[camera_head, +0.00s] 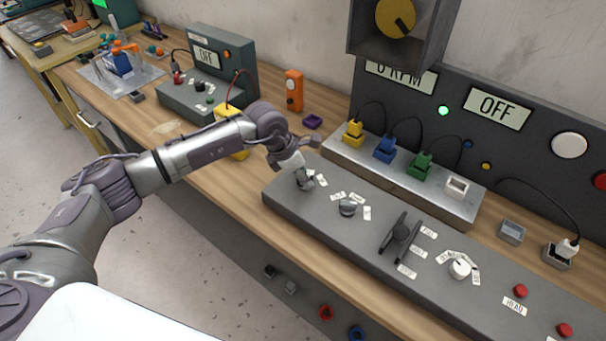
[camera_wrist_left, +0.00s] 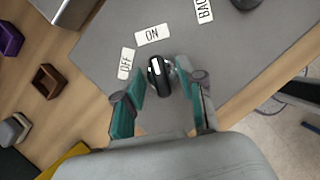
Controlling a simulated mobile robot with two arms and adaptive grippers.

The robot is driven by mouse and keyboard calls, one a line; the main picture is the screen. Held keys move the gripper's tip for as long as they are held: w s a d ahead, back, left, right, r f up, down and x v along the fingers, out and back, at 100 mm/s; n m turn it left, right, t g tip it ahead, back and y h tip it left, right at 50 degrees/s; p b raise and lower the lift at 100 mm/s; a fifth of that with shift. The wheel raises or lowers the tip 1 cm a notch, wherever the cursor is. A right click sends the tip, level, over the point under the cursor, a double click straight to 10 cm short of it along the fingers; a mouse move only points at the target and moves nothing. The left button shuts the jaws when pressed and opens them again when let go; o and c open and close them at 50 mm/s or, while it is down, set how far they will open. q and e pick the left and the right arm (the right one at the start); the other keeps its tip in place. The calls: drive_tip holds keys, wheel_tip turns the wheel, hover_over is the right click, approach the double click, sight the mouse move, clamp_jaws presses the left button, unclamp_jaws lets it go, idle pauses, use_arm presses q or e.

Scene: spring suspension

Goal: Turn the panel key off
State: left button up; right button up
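The panel key is a small black knob with a white mark (camera_wrist_left: 158,74), at the left end of the grey control panel (camera_head: 327,222). In the left wrist view its white mark points up towards the ON label (camera_wrist_left: 153,35). The OFF label (camera_wrist_left: 126,63) lies to its left. My left gripper (camera_head: 304,180) is down at the key, with one teal finger on each side of it. The fingers look apart, with a narrow gap on the left side; contact on the right side is unclear. My right gripper is not in view.
Beside the key on the panel are a dark knob (camera_head: 348,207), a black lever (camera_head: 400,235), a white dial (camera_head: 460,268) and red buttons (camera_head: 521,291). Behind stands a rail with coloured plugs (camera_head: 385,150). A display reads OFF (camera_head: 497,107), with a lit green lamp (camera_head: 443,111).

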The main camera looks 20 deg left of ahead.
use_arm(q)
clamp_jaws()
drive_tip(key=shift+n, duration=0.4)
drive_tip(key=shift+f+n+t+y+b, duration=0.1)
drive_tip(key=shift+n+t+y+b, duration=0.2)
drive_tip(key=shift+n+t+b, duration=0.45)
drive_tip(key=n+y+b, duration=0.1)
drive_tip(key=n, duration=0.2)
drive_tip(key=shift+d+b, duration=0.15)
drive_tip(key=shift+b, duration=0.15)
drive_tip(key=n+y+b, duration=0.1)
drive_tip(key=n+b, duration=0.1)
drive_tip(key=n, duration=0.1)
drive_tip(key=shift+n+b, duration=0.25)
drive_tip(key=shift+b, duration=0.15)
drive_tip(key=shift+d+n+y+b, duration=0.1)
drive_tip(key=shift+n+y+b, duration=0.7)
drive_tip(key=shift+n+b, duration=0.5)
drive_tip(key=shift+n, duration=0.4)
